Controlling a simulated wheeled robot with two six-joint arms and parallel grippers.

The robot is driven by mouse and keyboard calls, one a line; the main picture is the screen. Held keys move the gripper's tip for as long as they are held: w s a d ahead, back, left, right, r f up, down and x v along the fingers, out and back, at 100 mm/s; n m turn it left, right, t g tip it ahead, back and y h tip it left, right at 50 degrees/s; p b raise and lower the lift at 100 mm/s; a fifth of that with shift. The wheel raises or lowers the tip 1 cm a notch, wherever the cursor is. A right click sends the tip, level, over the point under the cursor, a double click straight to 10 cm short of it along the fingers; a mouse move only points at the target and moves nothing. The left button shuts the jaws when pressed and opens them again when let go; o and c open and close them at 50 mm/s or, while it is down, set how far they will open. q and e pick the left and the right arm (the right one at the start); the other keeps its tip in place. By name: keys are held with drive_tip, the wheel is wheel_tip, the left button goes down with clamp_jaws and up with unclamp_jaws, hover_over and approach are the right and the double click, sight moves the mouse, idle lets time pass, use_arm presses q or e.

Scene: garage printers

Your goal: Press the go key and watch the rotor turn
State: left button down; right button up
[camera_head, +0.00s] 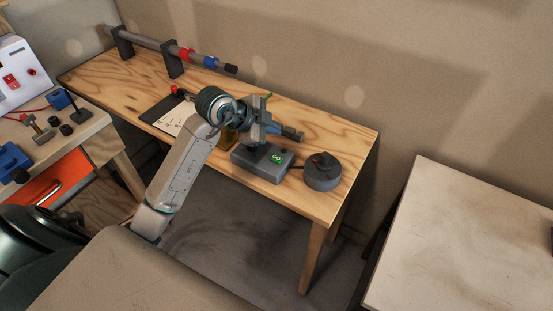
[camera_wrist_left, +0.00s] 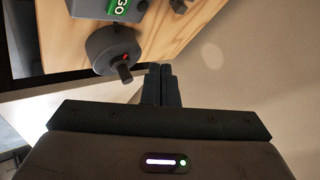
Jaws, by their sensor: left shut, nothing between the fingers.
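The green GO key (camera_head: 276,158) sits on top of a grey box (camera_head: 250,160) on the wooden bench. It also shows at the top of the left wrist view (camera_wrist_left: 121,8), partly cut off. The rotor (camera_head: 322,175) is a round dark grey unit with a red mark, right of the box and joined to it by a dark cable. It also shows in the left wrist view (camera_wrist_left: 112,45), with a dark peg. My left gripper (camera_head: 298,135) is shut and empty, above the box and apart from the key. Its closed fingers (camera_wrist_left: 160,82) point towards the bench. My right gripper is not in view.
A rod with red and blue rings (camera_head: 185,54) rests on dark stands along the bench's back. A clipboard with paper (camera_head: 172,119) lies left of my arm. A pale table (camera_head: 470,240) stands at right. Tools and an orange drawer (camera_head: 57,185) are at left.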

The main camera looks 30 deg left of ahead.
use_arm(q)
drive_tip(key=b, duration=0.4)
hover_over(273, 159)
wheel_tip(273, 159, down, 5)
drive_tip(key=shift+f, duration=0.2)
drive_tip(key=shift+f+b, duration=0.75)
drive_tip(key=shift+f, duration=0.45)
idle(0.6)
drive_tip(key=shift+f, duration=0.4)
